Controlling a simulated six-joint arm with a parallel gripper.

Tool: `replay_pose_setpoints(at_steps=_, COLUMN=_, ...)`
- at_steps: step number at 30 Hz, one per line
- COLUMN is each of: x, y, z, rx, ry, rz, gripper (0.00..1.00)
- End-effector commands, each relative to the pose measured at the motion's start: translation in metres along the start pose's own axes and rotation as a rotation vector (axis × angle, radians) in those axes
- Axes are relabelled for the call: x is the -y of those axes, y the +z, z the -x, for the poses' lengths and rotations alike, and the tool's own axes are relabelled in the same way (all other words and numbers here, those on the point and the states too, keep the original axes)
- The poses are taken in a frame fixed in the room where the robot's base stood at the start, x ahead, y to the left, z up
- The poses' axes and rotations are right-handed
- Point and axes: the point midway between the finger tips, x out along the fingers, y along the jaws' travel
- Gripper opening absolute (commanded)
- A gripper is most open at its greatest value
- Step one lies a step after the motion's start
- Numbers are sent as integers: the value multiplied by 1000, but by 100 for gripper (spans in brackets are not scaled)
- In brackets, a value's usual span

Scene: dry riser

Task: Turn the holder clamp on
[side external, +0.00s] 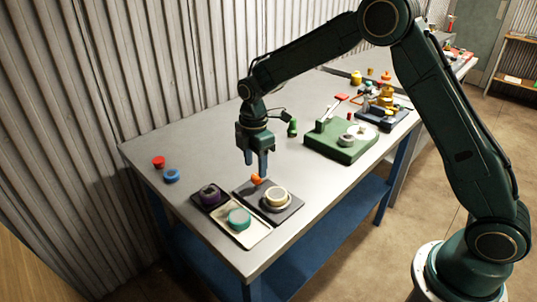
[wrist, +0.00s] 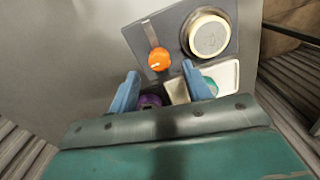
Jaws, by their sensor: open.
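A dark grey plate (side external: 292,208) lies near the table's front end, with a round cream-topped piece (side external: 276,197) on it. An orange knob (side external: 256,180) sits at the plate's edge. In the wrist view the orange knob (wrist: 158,59) has a small pale mark and stands at the end of a thin tan strip (wrist: 149,33), beside the cream-topped piece (wrist: 209,35). I take this plate with the knob as the holder clamp, though no label shows. My gripper (side external: 256,170) points down just above the knob.
A pale tray (side external: 240,238) with a teal round piece and a dark tray with a purple piece (side external: 209,195) adjoin the plate. Red (side external: 158,162) and blue (side external: 171,175) pieces lie at left. A green fixture (side external: 340,142) stands farther back. The table between is mostly clear.

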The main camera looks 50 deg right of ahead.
Motion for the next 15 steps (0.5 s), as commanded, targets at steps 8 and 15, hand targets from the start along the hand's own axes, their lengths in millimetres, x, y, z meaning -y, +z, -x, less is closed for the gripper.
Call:
replay_pose_setpoints(at_steps=8, x=0, y=0, z=-29, rx=0, ry=-2, rz=0, gripper=49)
replay_pose_setpoints(at_steps=15, x=0, y=0, z=-36, rx=0, ry=0, rz=0, gripper=49)
